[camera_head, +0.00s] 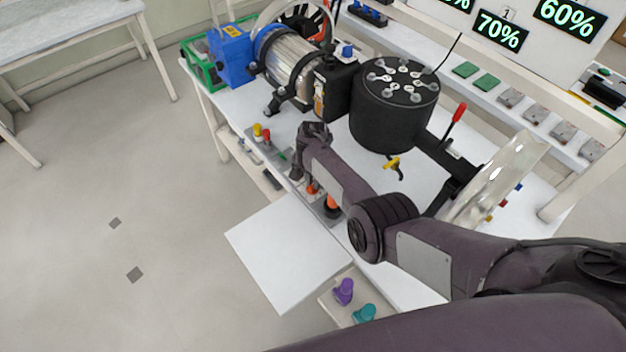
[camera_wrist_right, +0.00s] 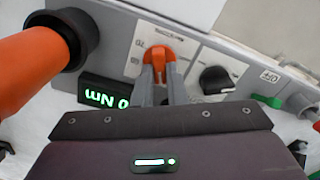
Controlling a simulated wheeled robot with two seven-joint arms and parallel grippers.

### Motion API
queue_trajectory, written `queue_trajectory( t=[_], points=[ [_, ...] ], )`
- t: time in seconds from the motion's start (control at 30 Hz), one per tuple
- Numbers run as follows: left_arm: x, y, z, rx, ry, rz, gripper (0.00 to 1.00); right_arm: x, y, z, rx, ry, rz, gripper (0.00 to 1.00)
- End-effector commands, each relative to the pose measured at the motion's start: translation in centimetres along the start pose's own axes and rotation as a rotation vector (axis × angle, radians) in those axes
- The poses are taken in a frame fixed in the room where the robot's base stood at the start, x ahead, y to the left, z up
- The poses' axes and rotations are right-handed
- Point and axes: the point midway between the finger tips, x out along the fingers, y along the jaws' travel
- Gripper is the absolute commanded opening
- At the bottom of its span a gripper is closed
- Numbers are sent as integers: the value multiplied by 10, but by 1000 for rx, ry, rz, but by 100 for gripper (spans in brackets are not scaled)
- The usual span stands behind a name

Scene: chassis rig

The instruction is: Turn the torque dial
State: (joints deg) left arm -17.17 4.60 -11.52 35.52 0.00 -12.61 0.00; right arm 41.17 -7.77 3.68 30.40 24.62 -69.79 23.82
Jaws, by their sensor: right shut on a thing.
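The torque dial is an orange knob (camera_wrist_right: 159,54) on the grey control panel in the right wrist view, with printed marks beside it. My right gripper (camera_wrist_right: 159,75) is shut on this knob, a grey finger on each side. A small dark display (camera_wrist_right: 105,92) beside it shows green text that looks like "0 Nm", partly covered by my gripper. In the head view my right gripper (camera_head: 298,176) is at the panel along the table's front edge, and my arm hides part of the panel. My left gripper is not in view.
A thick orange handle with a black collar (camera_wrist_right: 35,62) stands close left of the gripper. A black knob (camera_wrist_right: 216,80) is close right, with a green part (camera_wrist_right: 268,101) beyond. A black drum (camera_head: 394,115) and a motor (camera_head: 290,65) stand on the table behind.

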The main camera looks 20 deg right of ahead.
Motion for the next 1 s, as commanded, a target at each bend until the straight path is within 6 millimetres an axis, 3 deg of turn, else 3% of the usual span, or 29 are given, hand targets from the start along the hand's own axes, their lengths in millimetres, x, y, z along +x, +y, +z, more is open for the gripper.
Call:
queue_trajectory(
  t=[0.63,0.67,0.8,1.0],
  points=[
    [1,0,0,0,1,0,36,0,0,0,58,0,0,0],
    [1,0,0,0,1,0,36,0,0,0,58,0,0,13],
    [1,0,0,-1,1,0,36,0,0,0,58,0,0,31],
    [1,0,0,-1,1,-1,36,0,0,0,58,0,0,34]
  ],
)
